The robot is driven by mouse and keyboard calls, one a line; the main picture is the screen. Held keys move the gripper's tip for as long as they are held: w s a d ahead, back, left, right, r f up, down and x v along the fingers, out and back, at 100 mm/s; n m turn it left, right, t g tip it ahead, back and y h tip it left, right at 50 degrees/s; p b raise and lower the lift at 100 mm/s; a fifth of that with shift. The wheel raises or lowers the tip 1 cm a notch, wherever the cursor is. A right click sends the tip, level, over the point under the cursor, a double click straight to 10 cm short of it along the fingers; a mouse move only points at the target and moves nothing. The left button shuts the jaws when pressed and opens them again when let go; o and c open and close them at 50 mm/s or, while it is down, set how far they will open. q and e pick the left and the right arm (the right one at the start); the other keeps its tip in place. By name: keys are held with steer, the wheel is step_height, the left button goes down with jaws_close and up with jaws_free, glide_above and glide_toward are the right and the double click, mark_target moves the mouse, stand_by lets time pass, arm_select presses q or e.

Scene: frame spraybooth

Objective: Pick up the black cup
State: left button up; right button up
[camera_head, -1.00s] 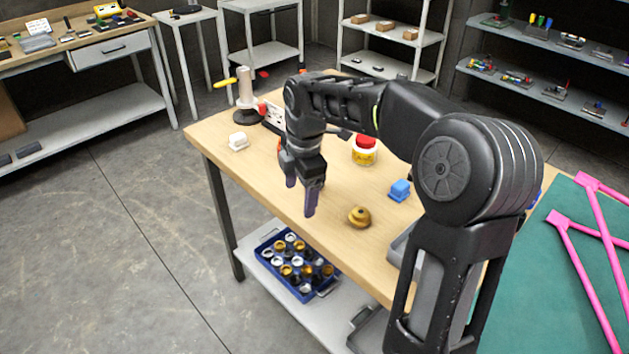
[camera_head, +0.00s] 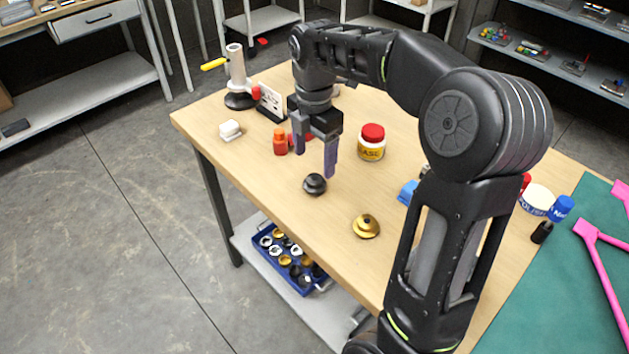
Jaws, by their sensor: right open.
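A small round black cup (camera_head: 315,185) rests on the wooden table (camera_head: 260,195) near its left front edge. My right gripper (camera_head: 314,163) points down just above and behind the cup, apart from it. Its purple-tipped fingers are spread, with nothing between them. My left gripper is out of view.
A brass-coloured cup (camera_head: 366,226) lies right of the black cup. A blue crate (camera_head: 292,284) of cups is on the lower shelf.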

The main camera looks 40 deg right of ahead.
mark_target(314, 178)
steer(key=shift+f, duration=1.1)
steer(key=shift+f+p, duration=0.3)
steer(key=shift+f, duration=2.3)
steer(key=c, duration=1.4)
steer(key=shift+r, duration=0.15)
steer(key=shift+c, duration=0.2)
step_height(314, 178, up, 10)
steer(key=shift+f, duration=0.1)
